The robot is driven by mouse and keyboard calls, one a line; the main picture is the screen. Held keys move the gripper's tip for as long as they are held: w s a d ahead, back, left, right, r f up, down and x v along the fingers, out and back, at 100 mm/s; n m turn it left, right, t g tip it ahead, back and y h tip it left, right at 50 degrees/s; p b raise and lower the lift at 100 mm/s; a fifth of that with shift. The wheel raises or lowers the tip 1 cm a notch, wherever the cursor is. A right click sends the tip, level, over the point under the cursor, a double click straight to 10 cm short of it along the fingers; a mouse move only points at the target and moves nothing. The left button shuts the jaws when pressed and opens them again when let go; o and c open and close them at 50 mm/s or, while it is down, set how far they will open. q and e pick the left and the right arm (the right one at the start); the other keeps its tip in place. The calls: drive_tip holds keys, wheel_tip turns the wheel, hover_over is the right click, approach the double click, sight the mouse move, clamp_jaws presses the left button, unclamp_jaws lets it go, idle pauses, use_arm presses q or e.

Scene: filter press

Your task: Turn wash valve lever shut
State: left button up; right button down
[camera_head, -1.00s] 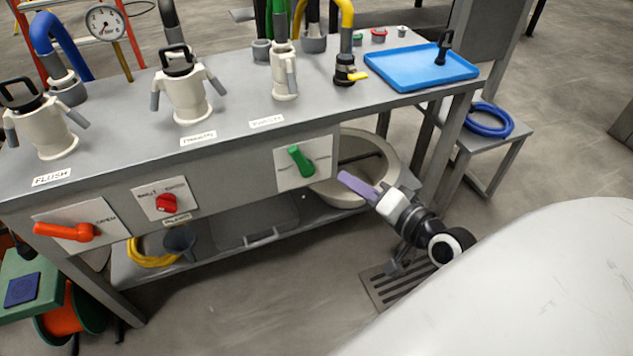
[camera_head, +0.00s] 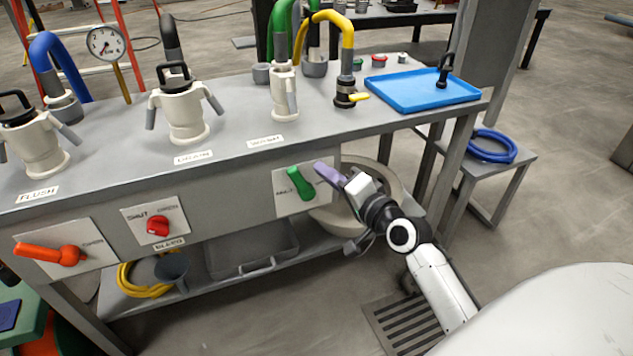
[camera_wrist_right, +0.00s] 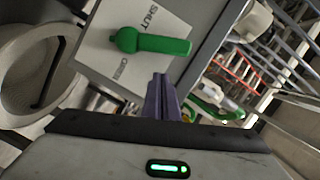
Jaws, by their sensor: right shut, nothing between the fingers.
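The green lever (camera_head: 299,184) sits on a pale plate on the bench front, marked SHUT on its left and what looks like OPEN on its right. Its handle points up and slightly left from its pivot. The lever (camera_wrist_right: 150,44) shows close up in the right wrist view, lying between the two words. My right gripper (camera_head: 325,172) has purple fingers, shut and empty, just right of the lever's handle. In the wrist view its fingertips (camera_wrist_right: 160,82) are below the handle with a small gap. My left gripper is out of view.
An orange lever (camera_head: 50,254) and a red knob (camera_head: 158,226) are on the bench front further left. White couplings (camera_head: 182,110) stand on top. A blue tray (camera_head: 420,92) lies at the right end. A pale round basin (camera_head: 375,170) is behind my right gripper.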

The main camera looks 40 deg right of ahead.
sight(301, 184)
drive_tip(key=shift+w+a+f, duration=0.1)
drive_tip(key=shift+a+f, duration=0.1)
drive_tip(key=shift+a, duration=0.25)
drive_tip(key=shift+w+a+f, duration=0.1)
drive_tip(key=shift+a+f, duration=0.1)
drive_tip(key=shift+a, duration=0.5)
